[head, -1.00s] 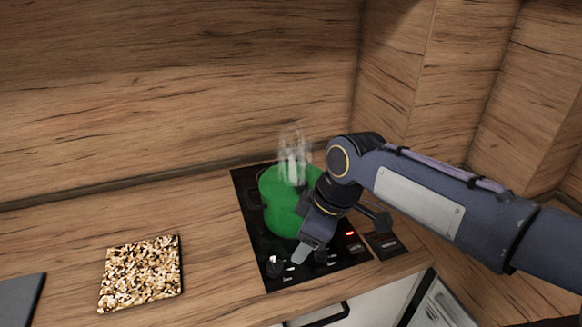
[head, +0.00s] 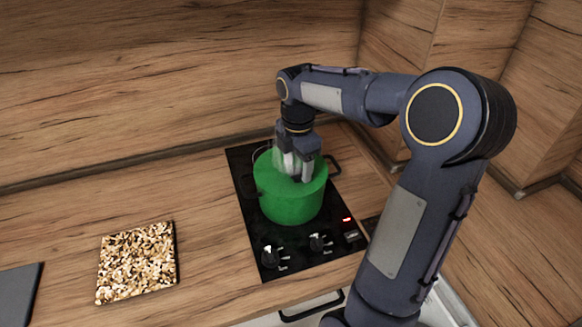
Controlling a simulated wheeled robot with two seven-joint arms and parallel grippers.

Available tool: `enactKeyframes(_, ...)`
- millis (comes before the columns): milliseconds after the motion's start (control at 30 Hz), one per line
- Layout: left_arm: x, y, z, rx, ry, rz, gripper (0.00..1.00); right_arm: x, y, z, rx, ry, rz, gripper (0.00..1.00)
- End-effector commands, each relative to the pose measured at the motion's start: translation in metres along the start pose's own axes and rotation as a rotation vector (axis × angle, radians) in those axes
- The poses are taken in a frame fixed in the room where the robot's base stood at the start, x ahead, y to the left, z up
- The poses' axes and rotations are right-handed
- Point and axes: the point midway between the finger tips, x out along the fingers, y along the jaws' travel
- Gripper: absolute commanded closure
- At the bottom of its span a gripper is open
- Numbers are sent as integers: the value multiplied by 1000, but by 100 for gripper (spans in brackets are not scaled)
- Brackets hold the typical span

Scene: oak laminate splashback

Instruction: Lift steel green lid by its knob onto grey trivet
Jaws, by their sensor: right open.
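A green pot (head: 292,208) stands on the black hob, and its green lid (head: 313,183) sits on top. My right gripper (head: 296,176) points down over the middle of the lid, its jaws open. The knob is hidden by the fingers and the steam, so I cannot tell whether the fingers touch it. A flat grey slab, which looks like the grey trivet (head: 18,291), lies on the worktop at the left edge, partly out of the picture. My left gripper is not in view.
Steam rises around my right gripper. The black hob (head: 250,222) has knobs at its front and a red light. A speckled brown-and-cream square board (head: 137,262) lies between hob and grey slab. Bare wooden worktop (head: 211,240) lies between board and hob. Wooden walls stand behind and right.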

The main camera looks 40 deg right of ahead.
Motion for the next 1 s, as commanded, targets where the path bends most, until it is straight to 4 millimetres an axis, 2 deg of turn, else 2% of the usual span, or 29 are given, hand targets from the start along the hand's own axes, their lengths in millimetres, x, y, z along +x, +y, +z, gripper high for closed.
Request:
enactKeyframes(100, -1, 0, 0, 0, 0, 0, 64, 10, 0, 0, 1, 0, -1, 41)
enactKeyframes(333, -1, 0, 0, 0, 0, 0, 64, 12, 0, 0, 2, 0, 1, 41)
enactKeyframes(800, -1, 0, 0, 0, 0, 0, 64, 12, 0, 0, 2, 1, 2, 100)
enactKeyframes(1000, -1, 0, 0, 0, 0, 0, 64, 11, 0, 0, 2, 1, 3, 100)
